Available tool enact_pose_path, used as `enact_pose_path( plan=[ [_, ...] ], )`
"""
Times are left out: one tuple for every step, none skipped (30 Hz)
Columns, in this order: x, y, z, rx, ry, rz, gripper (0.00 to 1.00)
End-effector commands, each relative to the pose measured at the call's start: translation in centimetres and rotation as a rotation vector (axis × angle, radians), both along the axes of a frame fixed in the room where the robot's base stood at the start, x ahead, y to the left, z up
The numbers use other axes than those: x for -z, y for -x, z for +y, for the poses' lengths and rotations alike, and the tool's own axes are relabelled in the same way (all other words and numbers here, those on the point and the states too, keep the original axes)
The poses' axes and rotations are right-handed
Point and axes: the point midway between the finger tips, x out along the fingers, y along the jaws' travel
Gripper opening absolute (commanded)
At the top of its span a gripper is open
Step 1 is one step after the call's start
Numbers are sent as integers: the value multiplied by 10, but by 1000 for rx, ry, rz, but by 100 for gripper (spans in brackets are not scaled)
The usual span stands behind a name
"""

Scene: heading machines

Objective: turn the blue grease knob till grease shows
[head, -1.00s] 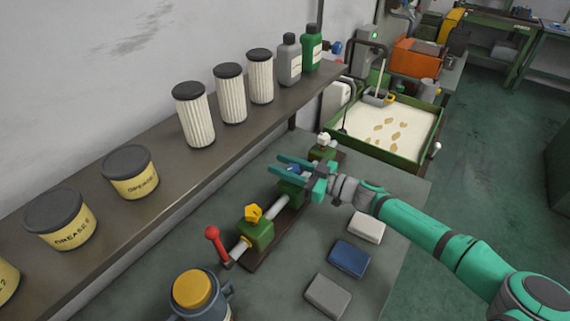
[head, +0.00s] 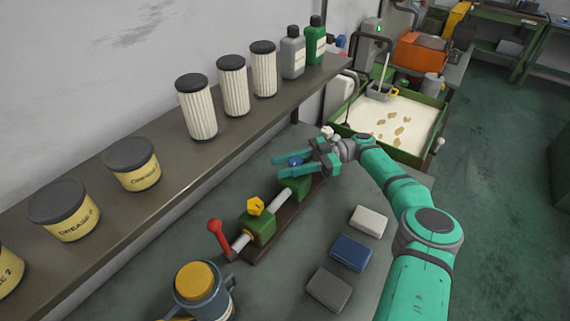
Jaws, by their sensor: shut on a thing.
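The blue grease knob (head: 296,162) sits on top of the middle green block (head: 295,187) of a shaft assembly on the bench. My gripper (head: 277,166) reaches in from the right, its long teal fingers on either side of the knob and shut on it. The fingers hide part of the knob. A yellow knob (head: 255,206) tops the near green block (head: 258,229). A white knob (head: 327,132) stands at the far end, partly behind my gripper. I cannot make out any grease at the blue knob.
A red-handled lever (head: 215,229) stands at the assembly's near end. White (head: 369,221), blue (head: 351,252) and grey (head: 329,289) blocks lie to its right. A shelf (head: 165,189) with tubs, filters and bottles runs along the left. A sand-filled tray (head: 395,122) is beyond.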

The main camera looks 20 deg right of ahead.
Motion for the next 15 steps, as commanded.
enact_pose_path(
  plan=[
    [3,0,1,-20,2,3,10],
    [3,1,2,-33,2,3,10],
    [3,1,2,-47,1,3,10],
    [2,2,1,-56,1,3,10],
    [2,2,1,-64,1,3,10],
    [3,2,2,-76,1,3,10],
    [3,3,1,-82,1,4,10],
    [3,3,1,-89,1,4,10],
    [3,4,1,-96,2,4,10],
    [3,4,1,-99,2,4,10],
    [3,4,1,-104,2,4,10],
    [3,4,1,-109,2,4,10],
    [3,4,1,-112,1,4,10],
    [3,5,1,-113,1,4,10],
    [3,5,1,-115,1,4,10]
  ],
)
